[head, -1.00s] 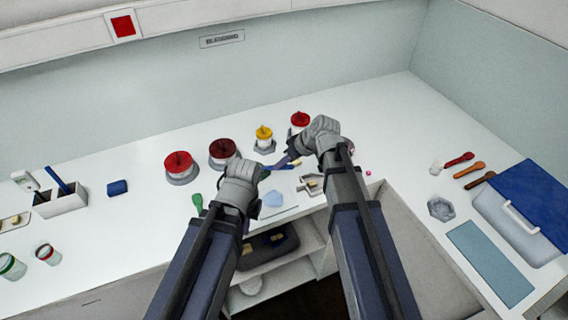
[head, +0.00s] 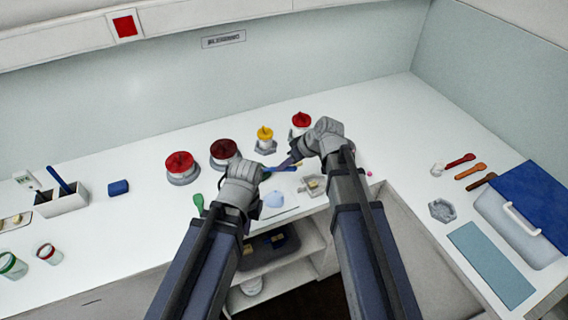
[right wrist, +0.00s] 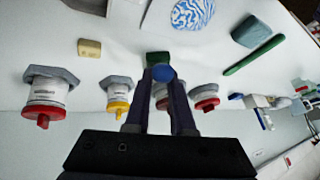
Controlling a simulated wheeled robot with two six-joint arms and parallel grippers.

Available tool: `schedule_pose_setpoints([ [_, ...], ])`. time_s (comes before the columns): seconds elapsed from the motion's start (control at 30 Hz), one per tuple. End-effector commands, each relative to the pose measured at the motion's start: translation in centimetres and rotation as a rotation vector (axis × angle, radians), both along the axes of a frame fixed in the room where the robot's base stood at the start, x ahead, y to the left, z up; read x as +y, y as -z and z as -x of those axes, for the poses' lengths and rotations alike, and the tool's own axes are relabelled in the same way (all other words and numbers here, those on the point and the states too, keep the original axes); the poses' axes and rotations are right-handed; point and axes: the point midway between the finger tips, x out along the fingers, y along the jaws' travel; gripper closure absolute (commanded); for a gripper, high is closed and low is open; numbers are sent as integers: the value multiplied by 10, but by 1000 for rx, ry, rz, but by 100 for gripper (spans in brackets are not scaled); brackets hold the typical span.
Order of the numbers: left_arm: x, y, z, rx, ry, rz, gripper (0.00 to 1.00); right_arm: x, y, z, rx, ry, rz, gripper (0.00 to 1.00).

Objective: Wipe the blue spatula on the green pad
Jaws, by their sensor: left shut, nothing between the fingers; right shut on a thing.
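My right gripper (head: 292,163) is shut on the blue spatula (head: 282,168), low over the middle of the counter. In the right wrist view the spatula (right wrist: 163,73) shows as a round blue end between the fingertips (right wrist: 162,80). A small green block, apparently the green pad (right wrist: 157,58), lies just beyond the fingertips there. Whether the spatula touches it I cannot tell. In the head view the pad is mostly hidden by the grippers. My left gripper (head: 262,174) is shut and empty, close to the spatula's left end.
Lidded jars, red (head: 181,164), dark red (head: 224,151), yellow (head: 265,138) and red (head: 301,122), stand behind the grippers. A pale yellow block (right wrist: 89,48) is near the pad.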

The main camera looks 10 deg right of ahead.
Motion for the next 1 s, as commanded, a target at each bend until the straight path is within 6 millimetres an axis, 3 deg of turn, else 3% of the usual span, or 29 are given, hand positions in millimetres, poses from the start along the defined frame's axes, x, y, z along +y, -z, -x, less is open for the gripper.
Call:
schedule_pose_setpoints([
  [0.77, 0, 1, 0, 0, 0, 0, 100, 12, 1, -11, 0, -1, 0, 100],
  [1.0, 0, -9, 0, 0, 0, 0, 100, 12, -9, -11, 0, -1, 0, 100],
])
